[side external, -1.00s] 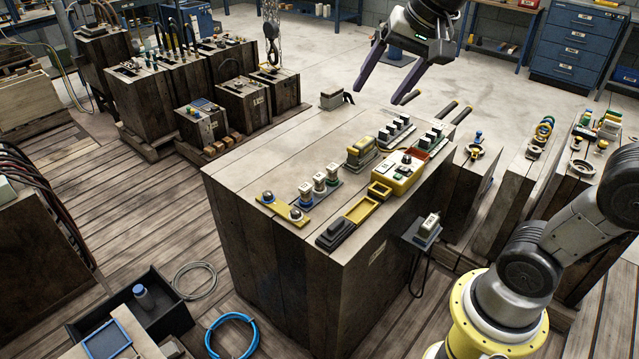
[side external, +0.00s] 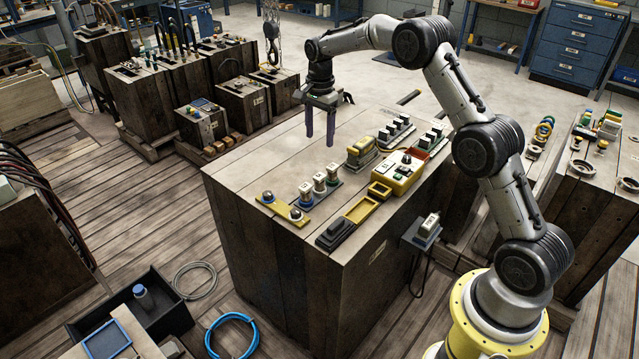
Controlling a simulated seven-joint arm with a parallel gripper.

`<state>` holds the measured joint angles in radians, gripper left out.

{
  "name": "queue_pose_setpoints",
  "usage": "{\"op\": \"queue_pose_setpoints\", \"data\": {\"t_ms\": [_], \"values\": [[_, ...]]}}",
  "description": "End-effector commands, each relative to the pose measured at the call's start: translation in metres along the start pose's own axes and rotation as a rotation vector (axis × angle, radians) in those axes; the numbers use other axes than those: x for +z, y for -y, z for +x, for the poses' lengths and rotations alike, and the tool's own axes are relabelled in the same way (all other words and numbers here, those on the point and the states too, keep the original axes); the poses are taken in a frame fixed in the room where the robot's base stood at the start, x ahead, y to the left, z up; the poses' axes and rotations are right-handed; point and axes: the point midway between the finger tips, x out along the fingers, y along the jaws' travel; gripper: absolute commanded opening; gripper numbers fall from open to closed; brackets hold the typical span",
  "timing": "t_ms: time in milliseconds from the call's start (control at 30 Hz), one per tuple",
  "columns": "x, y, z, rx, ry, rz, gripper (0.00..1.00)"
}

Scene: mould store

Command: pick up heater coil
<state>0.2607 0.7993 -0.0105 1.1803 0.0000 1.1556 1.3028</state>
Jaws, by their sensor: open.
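My gripper (side external: 320,135) is open and empty, its two dark purple fingers pointing down over the back left part of the large wooden crate's top (side external: 262,150). I cannot tell for certain which thing is the heater coil. Three upright white-banded cylinders (side external: 319,182) stand on a blue base in front of my gripper and apart from it.
A yellow plate with round metal domes (side external: 285,208), a black block (side external: 335,233), a yellow tray (side external: 362,209), a yellow box (side external: 398,178) and dark-topped blocks (side external: 397,130) line the crate's front and right. Its left top is bare. A small box (side external: 428,226) sits beside it.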

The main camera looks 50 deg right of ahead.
Motion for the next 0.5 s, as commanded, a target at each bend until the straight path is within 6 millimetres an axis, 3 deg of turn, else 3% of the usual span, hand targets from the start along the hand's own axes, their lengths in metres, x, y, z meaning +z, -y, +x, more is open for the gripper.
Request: {"op": "queue_pose_setpoints", "data": {"t_ms": [500], "values": [[-0.003, -0.005, 0.083, 0.019, 0.005, 0.007, 0.71]]}}
